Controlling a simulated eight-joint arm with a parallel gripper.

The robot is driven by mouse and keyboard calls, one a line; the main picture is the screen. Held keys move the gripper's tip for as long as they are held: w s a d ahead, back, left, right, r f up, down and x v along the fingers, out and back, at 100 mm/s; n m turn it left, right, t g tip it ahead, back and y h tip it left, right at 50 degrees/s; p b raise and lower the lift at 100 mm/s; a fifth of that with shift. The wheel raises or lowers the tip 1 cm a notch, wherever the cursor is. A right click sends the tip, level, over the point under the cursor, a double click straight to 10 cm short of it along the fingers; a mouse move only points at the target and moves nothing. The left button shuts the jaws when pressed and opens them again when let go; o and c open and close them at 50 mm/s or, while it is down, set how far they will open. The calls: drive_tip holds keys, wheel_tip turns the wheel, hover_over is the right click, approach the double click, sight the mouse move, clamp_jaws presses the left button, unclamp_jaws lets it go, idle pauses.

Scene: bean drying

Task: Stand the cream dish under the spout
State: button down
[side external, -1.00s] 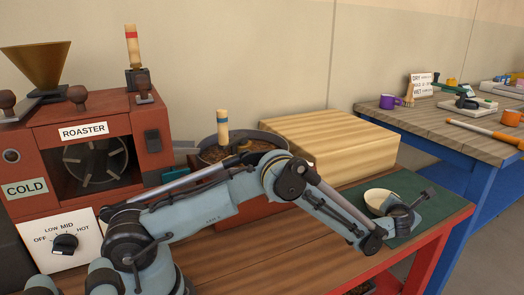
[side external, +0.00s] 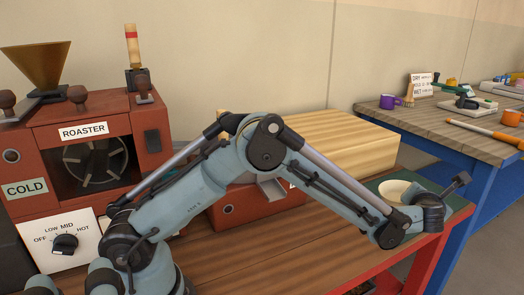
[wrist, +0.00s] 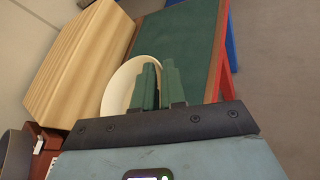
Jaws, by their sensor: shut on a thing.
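The cream dish (side external: 393,188) is a shallow round bowl at the right end of the bench, over the green mat (side external: 459,203). My gripper (wrist: 160,74) has its green fingers shut on the right side of the dish (wrist: 119,91) in the wrist view. In the side view my wrist hides the fingers and part of the dish. I cannot tell for sure whether the dish is clear of the mat. The grey metal spout (side external: 272,188) juts from the red housing, left of the dish and partly behind my arm.
A large pale wooden block (side external: 335,137) stands behind the dish, close to it. The red roaster (side external: 100,150) is at the left. Bare bench wood (side external: 285,245) lies in front of the spout. A second table (side external: 455,135) stands at the right.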

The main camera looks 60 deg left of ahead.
drive_tip(key=s+a+r+m+h, duration=0.1)
drive_tip(key=s+a+r, duration=0.1)
drive_tip(key=s+r, duration=0.45)
drive_tip(key=s+a+r+h, duration=0.1)
drive_tip(key=s+r, duration=0.2)
drive_tip(key=r, duration=0.6)
drive_tip(key=s+a+r+m+t+h, duration=0.1)
drive_tip(key=s+a+r, duration=0.15)
drive_tip(key=s, duration=0.45)
drive_tip(key=s+a+r+m, duration=0.1)
drive_tip(key=s+a+r, duration=0.15)
drive_tip(key=s, duration=0.45)
drive_tip(key=w+d+f+n+y, duration=0.1)
drive_tip(key=w+d+f, duration=0.2)
drive_tip(key=w, duration=0.4)
drive_tip(key=w+d+f, duration=0.2)
drive_tip(key=w, duration=0.5)
drive_tip(key=w+d+f+n+y, duration=0.1)
drive_tip(key=w+d+f, duration=0.1)
drive_tip(key=w+f, duration=0.2)
drive_tip(key=w+d+f+n+g+y, duration=0.1)
drive_tip(key=w+d+f, duration=0.2)
drive_tip(key=f, duration=0.7)
drive_tip(key=shift+w+d, duration=0.15)
drive_tip(key=shift+w, duration=0.4)
